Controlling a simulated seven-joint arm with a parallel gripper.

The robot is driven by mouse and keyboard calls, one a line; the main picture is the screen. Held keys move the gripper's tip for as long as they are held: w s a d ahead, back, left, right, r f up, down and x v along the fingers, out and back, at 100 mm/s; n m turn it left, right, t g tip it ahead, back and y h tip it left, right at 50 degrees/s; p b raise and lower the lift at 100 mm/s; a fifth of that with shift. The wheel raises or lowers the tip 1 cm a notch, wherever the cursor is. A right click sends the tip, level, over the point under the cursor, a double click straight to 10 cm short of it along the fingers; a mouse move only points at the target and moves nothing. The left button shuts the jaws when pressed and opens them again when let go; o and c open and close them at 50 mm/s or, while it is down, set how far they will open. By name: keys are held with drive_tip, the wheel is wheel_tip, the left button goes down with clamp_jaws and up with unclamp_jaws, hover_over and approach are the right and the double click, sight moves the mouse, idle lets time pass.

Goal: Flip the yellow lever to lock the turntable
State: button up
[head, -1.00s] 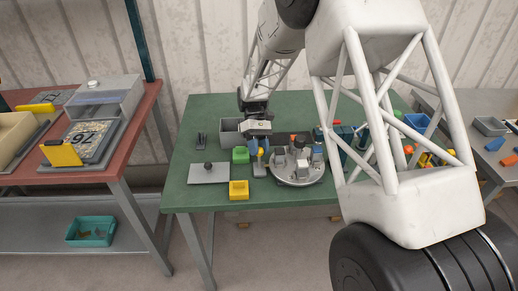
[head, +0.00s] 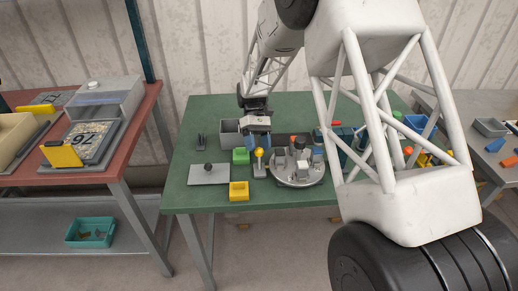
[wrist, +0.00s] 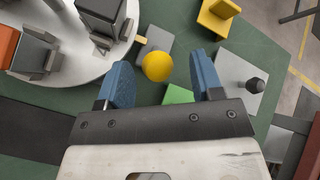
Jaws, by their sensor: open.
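The yellow lever knob (head: 259,152) stands on its small grey base (head: 259,171), left of the round grey turntable (head: 298,181). In the wrist view the yellow knob (wrist: 158,66) appears as a ball between and just beyond my blue fingertips, with its base mostly behind it. My gripper (head: 257,143) is open over the lever; in the wrist view my gripper (wrist: 162,75) shows a clear gap on both sides of the knob. The turntable edge (wrist: 118,58) is at upper left there, bearing dark and grey blocks. The lever's stem is largely hidden from above.
A green block (head: 240,156), a yellow block (head: 239,191) and a grey plate with a black knob (head: 208,174) lie left of the lever. A grey bin (head: 230,134) stands behind. The green table's (head: 195,196) front left is clear.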

drive_tip(key=v, duration=0.6)
drive_tip(key=shift+d+r, duration=0.1)
idle(0.3)
drive_tip(key=s+d+r+m+t+y, duration=0.1)
drive_tip(key=s+d+r+m+t, duration=0.2)
drive_tip(key=s+r, duration=0.6)
drive_tip(key=s+d+r+m+t, duration=0.1)
drive_tip(key=s+d+r+t, duration=0.2)
drive_tip(key=s+d+r, duration=0.5)
drive_tip(key=s+d+m+t, duration=0.1)
drive_tip(key=s+t, duration=0.2)
drive_tip(key=s, duration=0.9)
drive_tip(key=s+d+f+m+t, duration=0.1)
drive_tip(key=s+m+t, duration=0.1)
drive_tip(key=s, duration=1)
drive_tip(key=shift+d+m+t, duration=0.3)
drive_tip(key=shift+d+t, duration=0.1)
drive_tip(key=shift+t, duration=0.4)
